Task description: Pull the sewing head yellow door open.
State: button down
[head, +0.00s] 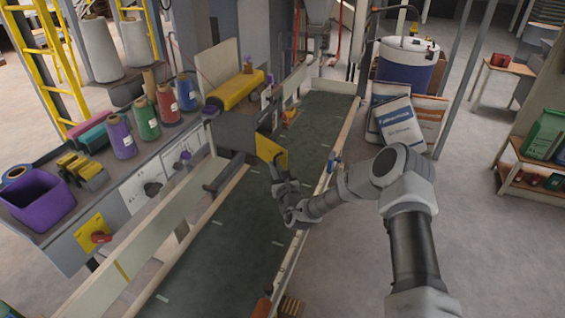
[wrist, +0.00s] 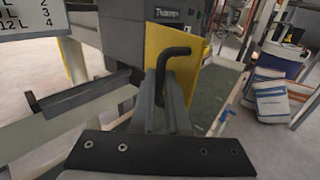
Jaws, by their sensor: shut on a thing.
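The sewing head (head: 235,133) is a grey box over the conveyor, with its yellow door (head: 270,150) at the right end. A black bent handle (wrist: 175,52) stands out from the door. My gripper (wrist: 163,85) is shut on this handle; the fingers hide its lower part. In the head view my gripper (head: 277,172) is right at the door, over the belt, and the handle is hard to make out. The door seems to stand at an angle to the housing; how far is unclear.
The green conveyor belt (head: 225,255) runs beneath between pale rails (head: 310,205). A dark bar (wrist: 80,92) juts out left of my gripper. Thread spools (head: 145,118) and a purple bin (head: 37,200) stand on the left bench. Sacks (head: 395,122) and a blue drum (head: 405,65) are at right.

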jog(key=shift+a+r+p, duration=0.25)
jog(key=shift+a+p, duration=0.15)
jog(key=shift+p, duration=0.05)
dwell(0.3)
jog(key=c, duration=0.9)
grip_release()
jog(key=shift+s+f, duration=0.1)
jog(key=shift+f, duration=0.1)
jog(key=shift+d, duration=0.1)
jog(key=b+v, duration=0.2)
jog(key=v, duration=1.5)
jog(key=shift+s+b, duration=0.2)
jog(key=shift+b, duration=0.1)
